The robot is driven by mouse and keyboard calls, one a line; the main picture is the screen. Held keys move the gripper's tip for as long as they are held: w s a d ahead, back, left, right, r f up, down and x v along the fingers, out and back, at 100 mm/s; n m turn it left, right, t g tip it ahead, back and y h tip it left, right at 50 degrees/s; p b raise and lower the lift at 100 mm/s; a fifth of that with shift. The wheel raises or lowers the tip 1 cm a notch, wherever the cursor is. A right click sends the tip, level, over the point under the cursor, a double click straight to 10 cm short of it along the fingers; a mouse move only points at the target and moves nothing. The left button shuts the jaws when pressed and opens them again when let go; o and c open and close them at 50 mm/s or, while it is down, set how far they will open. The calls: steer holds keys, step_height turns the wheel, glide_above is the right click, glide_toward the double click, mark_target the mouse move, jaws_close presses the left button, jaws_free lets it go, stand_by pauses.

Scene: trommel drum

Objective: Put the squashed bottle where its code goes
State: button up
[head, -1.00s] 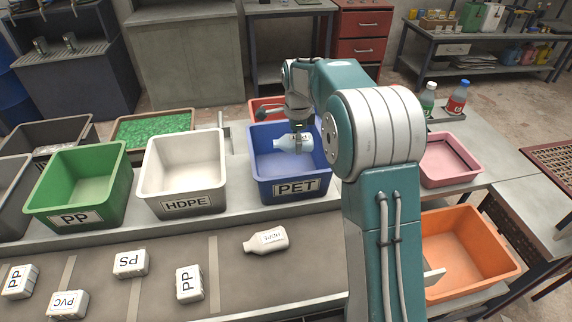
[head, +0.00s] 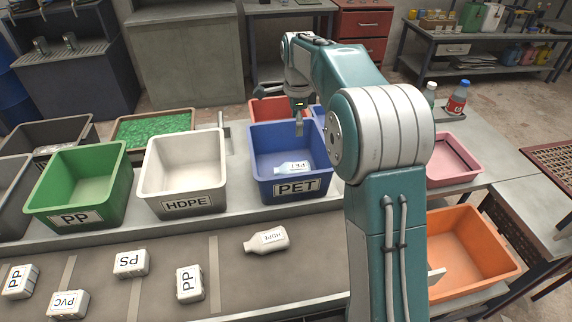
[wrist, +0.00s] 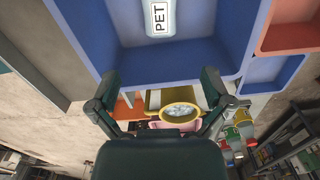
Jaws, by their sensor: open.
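A pale blue squashed bottle (head: 292,168) with a PET label lies on the floor of the blue bin marked PET (head: 297,189). In the wrist view the bottle (wrist: 160,18) shows at the top, inside the blue bin (wrist: 215,55). My gripper (head: 299,128) is above the back part of the blue bin, apart from the bottle. In the wrist view its two fingers (wrist: 160,100) are spread wide with nothing between them.
A white HDPE bin (head: 182,172) and a green PP bin (head: 80,185) stand to the left. A white HDPE bottle (head: 266,240) and several labelled blocks (head: 190,284) lie on the belt (head: 150,300). A pink bin (head: 452,160) and an orange bin (head: 465,255) are at right.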

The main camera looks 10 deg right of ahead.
step_height(320, 180, up, 6)
stand_by(0.5)
steer(key=s+r+n+t, duration=0.25)
steer(key=s+n, duration=0.25)
steer(key=s, duration=0.4)
steer(key=s+r+n+t, duration=0.1)
steer(key=s+r+n, duration=0.3)
steer(key=s, duration=0.5)
steer(key=s+f+n+t, duration=0.1)
steer(key=s+f+n, duration=0.3)
steer(key=s, duration=0.4)
steer(key=s+f+n+t, duration=0.1)
steer(key=s+f+n, duration=0.3)
steer(key=s+n, duration=0.2)
steer(key=shift+s+a+f, duration=0.2)
steer(key=shift+s, duration=0.9)
